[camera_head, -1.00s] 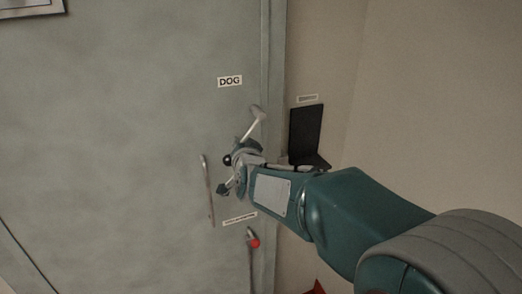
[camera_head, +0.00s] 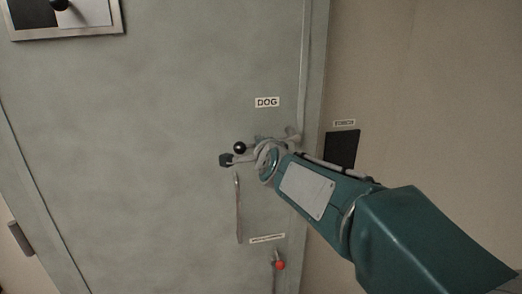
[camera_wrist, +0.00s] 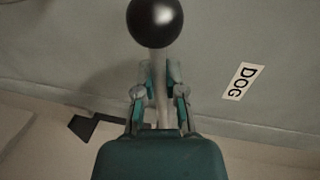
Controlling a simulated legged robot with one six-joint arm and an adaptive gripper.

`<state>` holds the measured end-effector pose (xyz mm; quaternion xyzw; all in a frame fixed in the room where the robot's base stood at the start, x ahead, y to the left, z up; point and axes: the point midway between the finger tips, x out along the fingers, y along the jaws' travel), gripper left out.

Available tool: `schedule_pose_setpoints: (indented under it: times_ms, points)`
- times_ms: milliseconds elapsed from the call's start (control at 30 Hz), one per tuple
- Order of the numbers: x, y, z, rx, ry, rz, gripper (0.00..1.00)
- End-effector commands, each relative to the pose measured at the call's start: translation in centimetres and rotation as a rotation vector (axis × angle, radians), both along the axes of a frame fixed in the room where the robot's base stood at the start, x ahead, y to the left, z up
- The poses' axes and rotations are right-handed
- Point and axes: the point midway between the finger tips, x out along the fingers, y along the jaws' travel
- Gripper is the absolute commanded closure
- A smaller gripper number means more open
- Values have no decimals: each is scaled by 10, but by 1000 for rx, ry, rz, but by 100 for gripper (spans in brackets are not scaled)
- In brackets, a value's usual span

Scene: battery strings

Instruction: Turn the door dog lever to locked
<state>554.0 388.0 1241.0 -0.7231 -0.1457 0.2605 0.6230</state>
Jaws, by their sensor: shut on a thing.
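The dog lever shows in the wrist view as a pale shaft ending in a black ball knob (camera_wrist: 155,22). In the head view the knob (camera_head: 240,148) points left, and the lever's pivot (camera_head: 293,137) is at the door's right edge, under the DOG label (camera_head: 267,102). The lever lies near horizontal there. My gripper (camera_wrist: 160,85) is shut on the lever shaft, with one finger on each side, just behind the knob. In the head view my gripper (camera_head: 258,155) hides part of the shaft.
A vertical door handle (camera_head: 238,208) is just below my gripper. A small lever with a red knob (camera_head: 279,265) is lower down. A black box (camera_head: 342,149) sits on the wall at the right. The door's left area is clear.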

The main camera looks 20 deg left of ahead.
Motion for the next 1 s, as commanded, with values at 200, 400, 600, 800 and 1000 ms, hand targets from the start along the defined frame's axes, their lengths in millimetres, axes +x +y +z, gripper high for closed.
schedule_pose_setpoints:
  times_ms: [200, 400, 600, 800, 1000]
  points:
    - [0, -1, 7, 57, 37, -2, 100]
    - [1, -1, 9, 82, 53, -2, 100]
    - [1, -1, 10, 88, 58, -3, 100]
    - [1, -1, 10, 89, 57, -3, 100]
    - [0, -1, 10, 87, 58, -2, 50]
